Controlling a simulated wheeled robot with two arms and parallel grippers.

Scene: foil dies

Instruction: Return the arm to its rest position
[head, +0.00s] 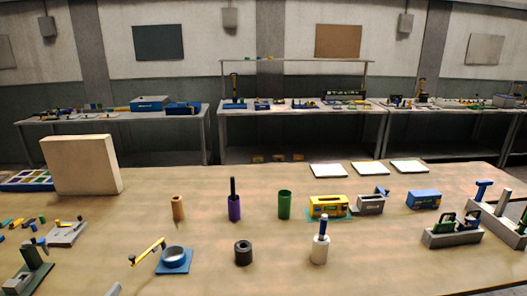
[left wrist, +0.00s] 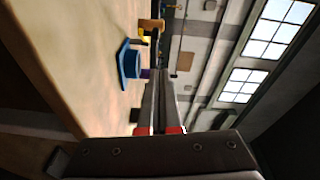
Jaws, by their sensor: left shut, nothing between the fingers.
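My left gripper (left wrist: 159,80) is shut and empty in the left wrist view, its two long grey fingers side by side with red parts at their base. In the head view only a small grey tip, likely of the left gripper (head: 114,289), shows at the bottom edge. It is in front of and left of a blue ring-shaped fixture (head: 174,262) with a yellow arm. The blue fixture also shows beyond the fingers in the left wrist view (left wrist: 130,64). My right gripper is in neither view.
On the wooden table (head: 210,280) stand a tan cylinder (head: 178,208), a purple holder (head: 234,207), a green cylinder (head: 285,205), a black ring (head: 243,253) and a white bottle-like piece (head: 319,250). A beige block (head: 82,165) stands back left. Grey fixtures (head: 453,236) stand right.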

